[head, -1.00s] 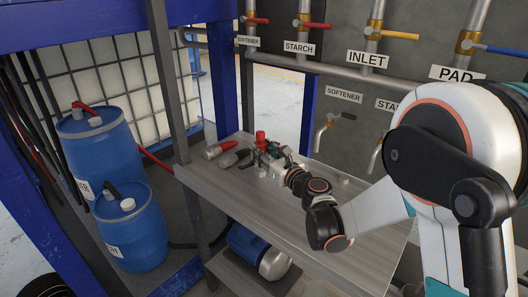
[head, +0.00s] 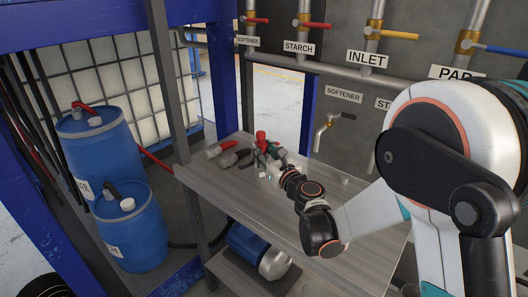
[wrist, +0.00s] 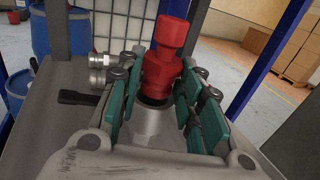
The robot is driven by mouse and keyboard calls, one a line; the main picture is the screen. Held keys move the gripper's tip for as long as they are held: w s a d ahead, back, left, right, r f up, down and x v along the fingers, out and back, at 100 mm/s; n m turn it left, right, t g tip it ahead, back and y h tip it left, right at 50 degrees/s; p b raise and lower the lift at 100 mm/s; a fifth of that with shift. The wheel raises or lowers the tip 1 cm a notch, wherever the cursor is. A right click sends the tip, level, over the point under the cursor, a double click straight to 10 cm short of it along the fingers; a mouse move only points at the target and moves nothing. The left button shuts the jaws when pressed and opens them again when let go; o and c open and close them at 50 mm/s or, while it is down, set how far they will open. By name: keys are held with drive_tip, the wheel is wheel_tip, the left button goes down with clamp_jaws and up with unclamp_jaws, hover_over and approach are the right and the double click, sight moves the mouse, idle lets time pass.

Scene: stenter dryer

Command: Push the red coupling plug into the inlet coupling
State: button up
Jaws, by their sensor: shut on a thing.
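The red coupling plug (wrist: 163,65) is between the green-padded fingers of my gripper (wrist: 164,82) in the wrist view. My gripper is shut on it. The plug leans a little to the right in that view. A dark ring and a grey metal part (wrist: 153,122) show below it, nearer my palm; I cannot tell what they belong to. In the head view the plug (head: 261,137) stands up at my gripper (head: 266,150), over the far left part of the bench. I cannot make out the inlet coupling for certain; the fingers hide much there.
Metal fittings (wrist: 101,69) with a black lever (wrist: 78,97) show in the wrist view. A tap (head: 324,128) hangs behind. Blue drums (head: 135,228) stand left. The front bench top is clear.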

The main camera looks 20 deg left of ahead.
drive_tip(key=shift+f, duration=0.3)
drive_tip(key=shift+r, duration=0.1)
